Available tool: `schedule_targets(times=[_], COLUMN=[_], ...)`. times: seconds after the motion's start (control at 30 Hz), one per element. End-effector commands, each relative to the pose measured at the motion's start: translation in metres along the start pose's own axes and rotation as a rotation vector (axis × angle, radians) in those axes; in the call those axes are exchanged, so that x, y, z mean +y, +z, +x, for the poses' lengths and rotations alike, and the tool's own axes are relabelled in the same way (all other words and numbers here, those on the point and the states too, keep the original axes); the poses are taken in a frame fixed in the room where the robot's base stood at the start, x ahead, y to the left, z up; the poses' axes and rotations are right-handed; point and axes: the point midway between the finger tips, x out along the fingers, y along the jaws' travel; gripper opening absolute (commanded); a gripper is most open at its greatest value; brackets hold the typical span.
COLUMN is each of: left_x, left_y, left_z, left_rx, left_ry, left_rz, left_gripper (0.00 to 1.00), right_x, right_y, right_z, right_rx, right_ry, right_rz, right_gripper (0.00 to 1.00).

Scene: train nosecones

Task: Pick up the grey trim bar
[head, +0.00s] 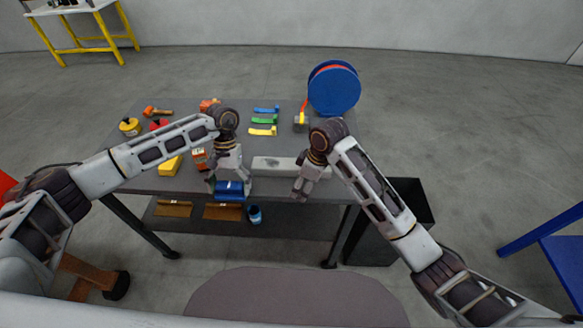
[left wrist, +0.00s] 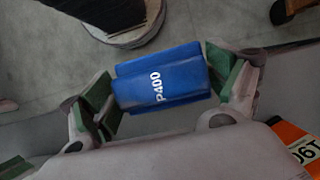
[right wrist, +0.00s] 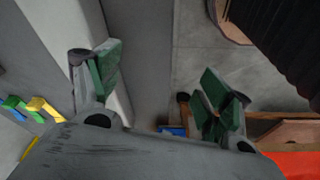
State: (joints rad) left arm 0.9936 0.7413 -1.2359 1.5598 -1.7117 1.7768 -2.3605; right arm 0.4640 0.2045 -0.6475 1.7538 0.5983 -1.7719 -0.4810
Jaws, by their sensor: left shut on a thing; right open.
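The grey trim bar (head: 275,164) is a long, pale bar lying on the dark table, along its front part. Its right end is partly hidden behind my right gripper (head: 303,187). In the right wrist view the bar (right wrist: 62,35) runs along the left, and my right gripper (right wrist: 160,85) is open with nothing between its fingers. Its left finger overlaps the bar in that view; I cannot tell whether they touch. My left gripper (head: 229,186) is shut on a blue block marked P400 (left wrist: 160,80), at the table's front edge, left of the bar.
The table (head: 290,190) also carries a blue reel (head: 334,90), blue, green and yellow strips (head: 263,120), a yellow block (head: 169,166) and an orange-labelled box (head: 200,159). A black bin (head: 410,192) stands right of the table. A blue can (head: 254,215) is on the lower shelf.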

Motion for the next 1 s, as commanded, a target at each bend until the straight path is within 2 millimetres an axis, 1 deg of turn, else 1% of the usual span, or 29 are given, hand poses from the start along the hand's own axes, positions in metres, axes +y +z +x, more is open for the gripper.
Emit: schedule_targets(times=[0.57,1.0], left_x=[0.000,0.000], left_y=[0.000,0.000], left_z=[0.000,0.000], left_rx=[0.000,0.000], left_ry=[0.000,0.000], left_rz=[0.000,0.000], left_gripper=[0.70,0.70], right_x=[0.034,0.067], right_y=[-0.015,-0.021], right_z=[-0.022,-0.050], right_rx=[-0.083,-0.162], right_ry=[-0.014,-0.023], right_rz=[-0.142,-0.238], right_gripper=[0.79,0.79])
